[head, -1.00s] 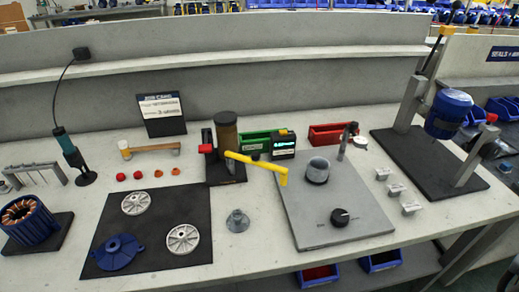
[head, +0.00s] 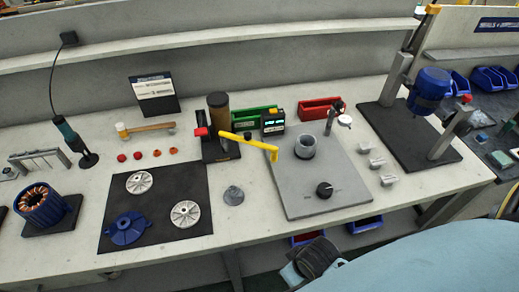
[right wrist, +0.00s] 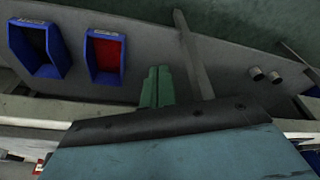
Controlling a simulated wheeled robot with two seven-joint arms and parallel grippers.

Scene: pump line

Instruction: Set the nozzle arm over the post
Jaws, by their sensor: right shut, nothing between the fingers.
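The yellow nozzle arm (head: 248,142) reaches right from a dispenser with a brown cylinder (head: 218,112) on a dark base. Its bent-down tip is over the left edge of the grey plate (head: 345,188). A short grey round post (head: 305,146) stands on that plate, to the right of the tip and apart from it. My right gripper shows in the right wrist view as two green fingers (right wrist: 157,87) shut together and empty. It is low in front of the bench, away from the nozzle arm. My left gripper is not in view.
A dark mat (head: 155,215) with discs lies left. Blue bins (right wrist: 38,48) hang under the bench. A blue motor on a stand (head: 429,91) is at right.

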